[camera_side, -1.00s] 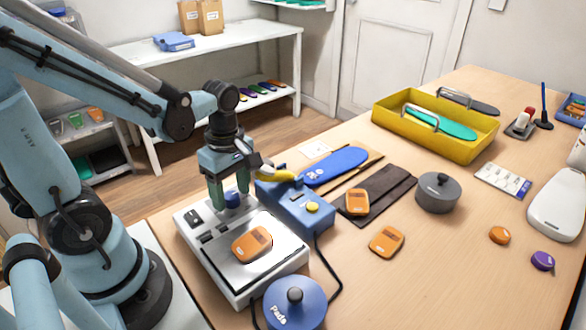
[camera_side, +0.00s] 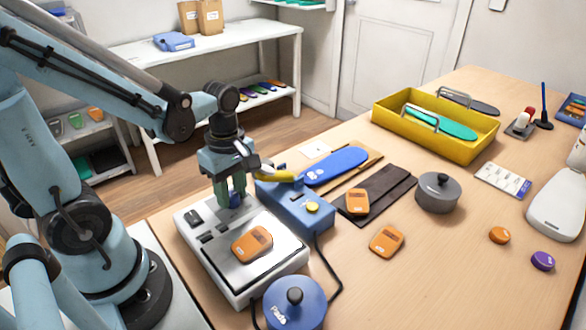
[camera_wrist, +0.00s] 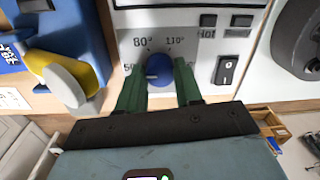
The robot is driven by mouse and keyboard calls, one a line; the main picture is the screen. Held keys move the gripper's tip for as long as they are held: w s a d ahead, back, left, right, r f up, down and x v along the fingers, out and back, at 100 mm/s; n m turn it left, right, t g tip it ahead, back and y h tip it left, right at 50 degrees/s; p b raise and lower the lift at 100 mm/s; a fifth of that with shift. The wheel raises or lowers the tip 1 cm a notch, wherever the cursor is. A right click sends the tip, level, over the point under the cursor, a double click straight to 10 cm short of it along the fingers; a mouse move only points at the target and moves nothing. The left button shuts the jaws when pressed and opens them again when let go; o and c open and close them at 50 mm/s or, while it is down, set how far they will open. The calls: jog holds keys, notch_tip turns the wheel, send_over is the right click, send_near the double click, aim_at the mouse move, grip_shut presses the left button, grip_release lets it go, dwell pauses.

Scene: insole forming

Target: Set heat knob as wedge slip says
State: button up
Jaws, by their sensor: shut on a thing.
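The heat knob (camera_wrist: 159,68) is a round blue knob on the white heater's panel. Printed marks 80° and 110° show above it, with a partly hidden 50 at its left. I cannot clearly make out a pointer on it. My gripper (camera_side: 234,196) points down, and its green fingers (camera_wrist: 160,84) are shut on the knob from both sides. The heater (camera_side: 205,255) has an orange wedge (camera_side: 252,243) on its plate. A small white paper (camera_side: 315,149) lies behind the blue insole; its writing is too small to read, and I cannot tell if it is the slip.
A blue device (camera_side: 290,207) with a yellow handle (camera_side: 278,175) stands close right of my gripper. A blue lidded pot (camera_side: 295,305) stands at the heater's front. More orange wedges lie on the dark mat (camera_side: 388,184) and table. A yellow tray (camera_side: 455,143) is farther back.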

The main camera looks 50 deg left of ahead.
aim_at(232, 197)
jog(key=m, duration=1.1)
jog(key=shift+m, duration=0.3)
jog(key=m, duration=0.6)
jog(key=shift+d+y, duration=0.1)
jog(key=shift+y, duration=0.2)
jog(key=m, duration=0.5)
jog(key=shift+s+t, duration=0.1)
jog(key=shift+t, duration=0.3)
jog(key=shift+m, duration=0.5)
jog(key=o, duration=1)
jog(key=shift+o, duration=0.2)
jog(key=shift+r, duration=0.1)
notch_tip(232, 197, up, 12)
jog(key=shift+d, duration=0.25)
